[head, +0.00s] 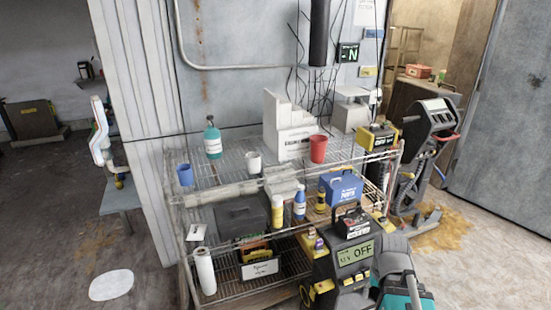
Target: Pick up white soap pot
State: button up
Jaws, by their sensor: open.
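A small white pot (254,162) stands upright on the top wire shelf of the rack, between a teal pump bottle and a red cup. It is the white vessel there that best fits the soap pot; no label on it can be read. Its top looks dark inside. Nothing is touching it from above. My gripper is not visible in the head view.
The wire rack (215,198) also holds a teal pump bottle (213,142), a blue cup (185,175), a red cup (318,149) and a white stepped box (290,140). Floor at left is mostly open.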

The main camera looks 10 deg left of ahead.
aim_at(254, 163)
jog(key=u, duration=0.2)
jog(key=i, duration=1.35)
jog(key=u, duration=0.9)
